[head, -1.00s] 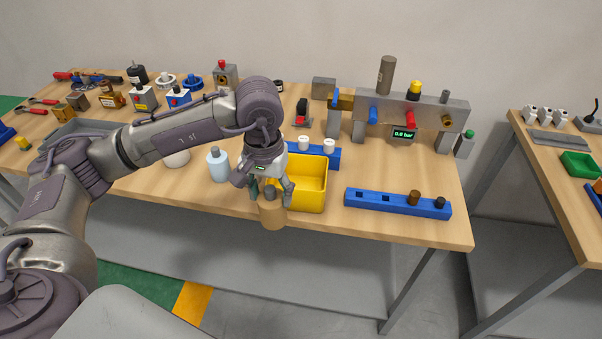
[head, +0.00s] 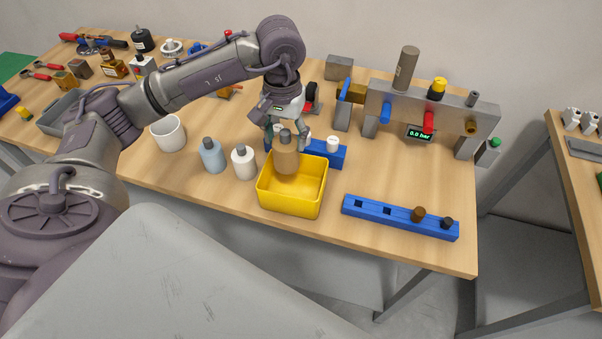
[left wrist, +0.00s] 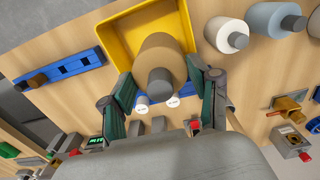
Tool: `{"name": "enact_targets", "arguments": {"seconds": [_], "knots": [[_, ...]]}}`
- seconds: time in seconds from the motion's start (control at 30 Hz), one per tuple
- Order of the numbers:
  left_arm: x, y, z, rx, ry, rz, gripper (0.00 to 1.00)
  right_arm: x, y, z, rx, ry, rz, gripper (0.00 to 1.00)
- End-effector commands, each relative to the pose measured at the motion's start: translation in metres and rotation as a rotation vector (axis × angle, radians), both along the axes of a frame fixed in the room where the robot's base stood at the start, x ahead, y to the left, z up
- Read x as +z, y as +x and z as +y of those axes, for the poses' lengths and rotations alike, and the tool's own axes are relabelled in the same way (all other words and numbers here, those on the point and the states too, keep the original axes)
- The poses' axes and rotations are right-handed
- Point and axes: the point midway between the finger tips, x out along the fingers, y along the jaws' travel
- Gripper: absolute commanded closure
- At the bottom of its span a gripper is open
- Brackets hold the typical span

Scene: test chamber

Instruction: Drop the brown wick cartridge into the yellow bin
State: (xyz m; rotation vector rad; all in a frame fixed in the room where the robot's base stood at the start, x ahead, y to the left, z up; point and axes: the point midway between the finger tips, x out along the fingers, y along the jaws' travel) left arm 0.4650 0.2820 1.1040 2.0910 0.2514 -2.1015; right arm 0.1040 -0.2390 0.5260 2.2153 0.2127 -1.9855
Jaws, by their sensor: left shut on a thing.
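The brown wick cartridge (head: 286,161), a tan cylinder with a dark grey neck, hangs upright from my left gripper (head: 287,139), which is shut on its neck. It overlaps the back part of the yellow bin (head: 290,205) in the head view and appears over the bin opening. In the left wrist view the cartridge (left wrist: 161,55) is between the green-padded fingers of the gripper (left wrist: 164,92), with the yellow bin (left wrist: 112,48) behind it. The visible bin floor is empty. My right gripper is not in view.
A white bottle (head: 244,163) and a light blue bottle (head: 212,156) stand left of the bin. A blue rack with white-topped pieces (head: 327,155) is behind it. A blue slotted rail (head: 400,217) lies to the right. The table's front edge is close to the bin.

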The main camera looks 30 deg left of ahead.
Motion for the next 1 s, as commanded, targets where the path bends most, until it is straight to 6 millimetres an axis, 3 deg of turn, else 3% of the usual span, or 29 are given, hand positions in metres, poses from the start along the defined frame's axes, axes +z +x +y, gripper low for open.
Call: {"name": "enact_targets", "arguments": {"seconds": [0.3, 0.5, 0.77, 0.8, 0.93, 1.0], "knots": [[-0.037, -0.001, 0.0, 0.0, 0.0, 0.002, 0.75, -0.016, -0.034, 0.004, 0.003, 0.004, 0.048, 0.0], [-0.053, -0.001, 0.0, 0.0, -0.001, 0.0, 0.75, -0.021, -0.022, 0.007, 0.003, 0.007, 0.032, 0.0], [-0.054, 0.0, 0.0, 0.0, -0.001, -0.001, 0.75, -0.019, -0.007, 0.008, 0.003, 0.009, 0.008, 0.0], [-0.054, 0.0, 0.0, 0.0, -0.001, -0.001, 0.36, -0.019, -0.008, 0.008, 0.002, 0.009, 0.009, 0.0], [-0.054, -0.001, 0.0, 0.0, -0.001, -0.001, 0.14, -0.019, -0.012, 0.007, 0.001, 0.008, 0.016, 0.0], [-0.054, -0.001, 0.0, 0.0, -0.001, -0.001, 0.1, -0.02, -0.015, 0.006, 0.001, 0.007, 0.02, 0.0]]}}
